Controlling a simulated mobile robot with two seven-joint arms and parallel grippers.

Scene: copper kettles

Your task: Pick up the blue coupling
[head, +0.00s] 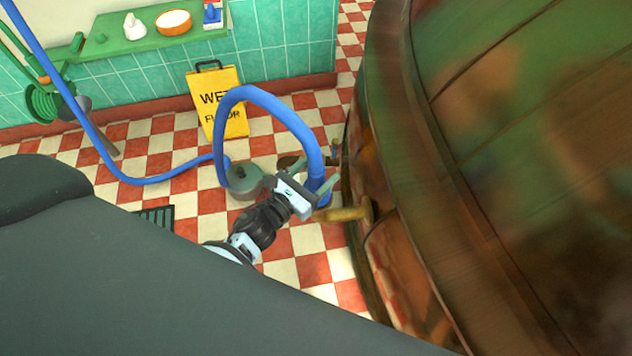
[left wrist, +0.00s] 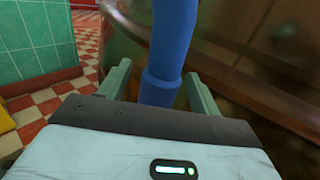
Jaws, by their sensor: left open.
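The blue coupling (head: 323,198) is the thicker cuff at the end of the blue hose (head: 262,97), low beside the copper kettle (head: 500,150). My left gripper (head: 309,182) is at the coupling, with its jaws open. In the left wrist view the coupling (left wrist: 160,88) stands upright between the two pale green fingers (left wrist: 160,82), with a gap visible at each side. Its lower end is hidden behind the gripper body. My right gripper is not in view.
A brass pipe (head: 346,213) sticks out from the kettle near the coupling. A green round pot-like thing (head: 244,181) stands on the checkered floor behind my gripper. A yellow wet-floor sign (head: 217,103) stands near the tiled wall. A green shelf (head: 150,39) holds small items.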

